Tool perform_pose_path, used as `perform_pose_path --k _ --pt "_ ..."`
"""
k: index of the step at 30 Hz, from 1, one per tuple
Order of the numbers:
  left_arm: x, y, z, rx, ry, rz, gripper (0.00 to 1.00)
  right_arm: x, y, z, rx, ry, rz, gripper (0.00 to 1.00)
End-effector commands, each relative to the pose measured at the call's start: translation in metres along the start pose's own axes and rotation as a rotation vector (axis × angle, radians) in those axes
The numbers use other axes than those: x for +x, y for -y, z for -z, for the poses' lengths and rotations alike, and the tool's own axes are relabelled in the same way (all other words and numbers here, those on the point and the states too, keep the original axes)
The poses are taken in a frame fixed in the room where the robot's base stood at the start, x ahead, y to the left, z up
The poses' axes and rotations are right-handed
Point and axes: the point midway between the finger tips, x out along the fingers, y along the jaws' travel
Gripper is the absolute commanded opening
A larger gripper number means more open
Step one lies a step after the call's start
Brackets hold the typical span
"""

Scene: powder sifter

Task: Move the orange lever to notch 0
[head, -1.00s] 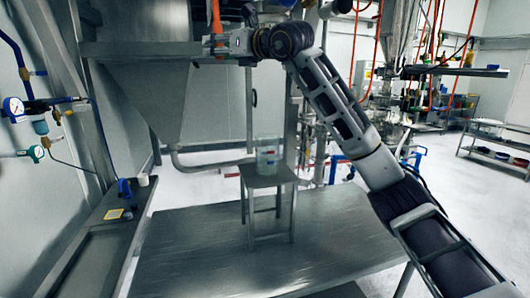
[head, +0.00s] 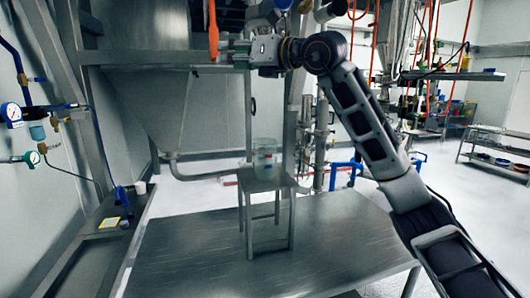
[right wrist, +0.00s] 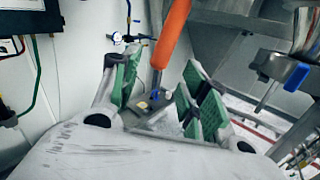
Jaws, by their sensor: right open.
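The orange lever (head: 212,30) is at the top of the head view, left of centre, in front of the steel hopper. My right gripper (head: 225,54) is beside the lever's lower part, its arm coming in from the right. The open right gripper (right wrist: 164,64) has one green-padded finger on each side of the lever's lower end. Touching is not visible. The notch marks cannot be made out. My left gripper is out of view.
The large steel hopper (head: 160,105) stands behind the gripper. Below is a steel table (head: 330,235) carrying a small stand (head: 268,182) with a clear container (head: 265,152). Gauges (head: 12,112) and pipes line the left wall. Open floor lies to the right.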

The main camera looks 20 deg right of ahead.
Motion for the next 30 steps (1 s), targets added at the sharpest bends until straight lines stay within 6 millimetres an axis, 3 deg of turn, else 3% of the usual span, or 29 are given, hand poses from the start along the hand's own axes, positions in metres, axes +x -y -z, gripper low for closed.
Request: perform_pose_path --k 15,30 --pt "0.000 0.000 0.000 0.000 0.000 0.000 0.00 0.014 -0.033 0.035 0.123 0.054 -0.191 0.44" --pt "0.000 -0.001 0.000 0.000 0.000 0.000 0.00 0.016 -0.057 0.058 0.270 0.126 -0.345 0.44"
